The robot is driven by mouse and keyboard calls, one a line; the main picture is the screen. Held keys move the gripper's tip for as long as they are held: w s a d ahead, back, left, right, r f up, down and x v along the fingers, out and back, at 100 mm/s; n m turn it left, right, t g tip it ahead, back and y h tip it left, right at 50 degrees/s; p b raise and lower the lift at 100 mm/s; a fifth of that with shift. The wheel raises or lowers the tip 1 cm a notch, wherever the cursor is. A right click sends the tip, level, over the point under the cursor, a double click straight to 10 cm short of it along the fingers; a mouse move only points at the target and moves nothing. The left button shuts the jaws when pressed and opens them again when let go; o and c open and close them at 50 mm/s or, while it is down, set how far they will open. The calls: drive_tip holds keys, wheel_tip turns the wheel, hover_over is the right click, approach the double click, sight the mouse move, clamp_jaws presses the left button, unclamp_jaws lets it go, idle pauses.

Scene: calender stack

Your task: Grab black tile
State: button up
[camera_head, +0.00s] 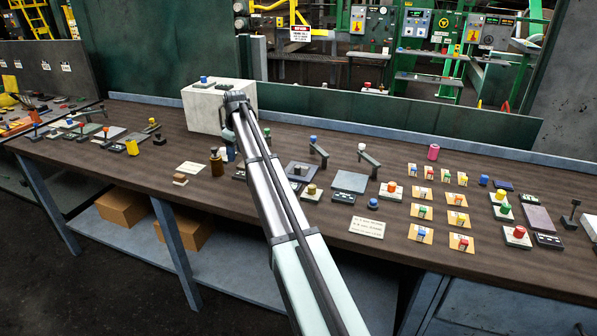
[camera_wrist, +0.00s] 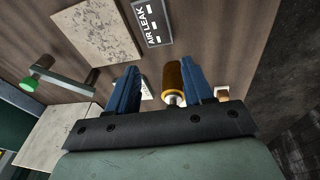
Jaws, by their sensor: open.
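My gripper (camera_wrist: 163,84) is open, with its two blue fingers apart. In the wrist view an amber-brown cylinder (camera_wrist: 175,78) with a pale end shows in the gap between the fingers; I cannot tell how far beyond them it is. A black plate (camera_wrist: 152,20) lettered "AIR LEAK" lies on the bench at the top of that view, apart from the fingers. In the head view my arm hides much of the gripper. The cylinder (camera_head: 217,166) stands at its left. Small black plates lie at the centre (camera_head: 343,197) and right (camera_head: 548,240); I cannot tell which is the black tile.
A pale block (camera_head: 205,108) stands behind my gripper. A speckled pale plate (camera_wrist: 100,32) and a lever with a green knob (camera_wrist: 50,77) are near it in the wrist view. Yellow tiles with coloured buttons (camera_head: 423,212) crowd the bench's right. A low green wall (camera_head: 400,117) runs behind.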

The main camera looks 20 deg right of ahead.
drive_tip(key=s+d+r+g, duration=0.1)
drive_tip(key=s+d+r, duration=0.1)
drive_tip(key=d, duration=0.5)
drive_tip(key=s+d+r+g, duration=0.1)
drive_tip(key=s+d+r, duration=0.15)
drive_tip(key=d, duration=0.55)
drive_tip(key=s+d+r+g, duration=0.1)
drive_tip(key=s+d+r, duration=0.15)
drive_tip(key=d, duration=0.45)
hover_over(300, 167)
drive_tip(key=shift+n, duration=0.4)
drive_tip(key=f, duration=0.9)
drive_tip(key=shift+w+d, duration=0.2)
drive_tip(key=shift+s+a+f, duration=0.1)
drive_tip(key=shift+f, duration=1.2)
drive_tip(key=shift+s+a+f, duration=0.1)
drive_tip(key=shift+f, duration=1.15)
clamp_jaws()
